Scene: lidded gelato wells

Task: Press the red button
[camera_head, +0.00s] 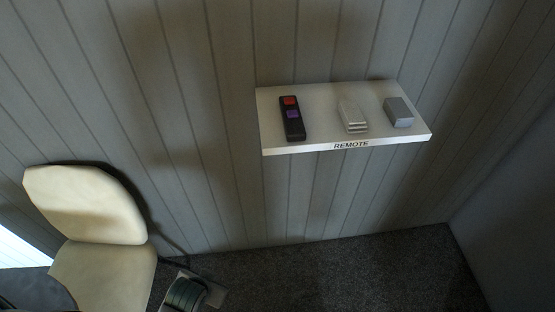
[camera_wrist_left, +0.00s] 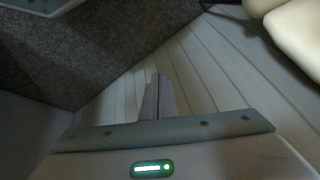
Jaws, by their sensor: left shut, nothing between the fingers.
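A dark remote (camera_head: 292,120) lies at the left end of the white shelf (camera_head: 320,100) in the head view. Its red button (camera_head: 289,101) is at its far end, with a purple button (camera_head: 293,114) just below it. Nothing covers the red button. My left gripper (camera_wrist_left: 158,80) is shut and empty in the left wrist view, its two grey fingers together. The remote is not seen in the left wrist view. My right gripper is not in view.
On the shelf, a pale stacked item (camera_head: 352,117) and a grey block (camera_head: 398,112) stand right of the remote. The shelf front reads REMOTE. A cream chair (camera_head: 90,205) is at lower left. The panelled wall (camera_head: 180,90) backs the shelf; dark carpet (camera_head: 350,275) lies below.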

